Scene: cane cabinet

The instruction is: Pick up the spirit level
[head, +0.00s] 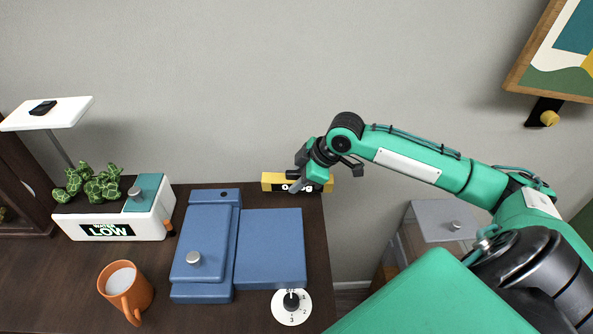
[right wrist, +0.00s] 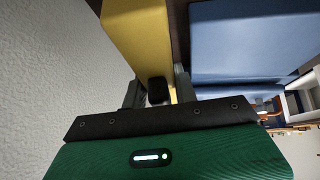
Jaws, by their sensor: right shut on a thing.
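The spirit level is a yellow bar (head: 272,182) with a dark display, at the back right corner of the dark table in the head view. It reaches past the table's right edge. My right gripper (head: 297,186) is over its middle and hides part of the display. In the right wrist view the yellow bar (right wrist: 140,38) runs between the two fingers of my right gripper (right wrist: 158,92), which is shut on it. I cannot tell whether the bar touches the table. My left gripper is not in view.
The dark table (head: 250,312) carries a blue box with a knob (head: 202,250), a blue panel (head: 270,247), a white dial (head: 291,307), an orange mug (head: 126,290) and a white planter (head: 150,226). A grey-topped cabinet (head: 440,217) stands right of the table. The wall is close behind.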

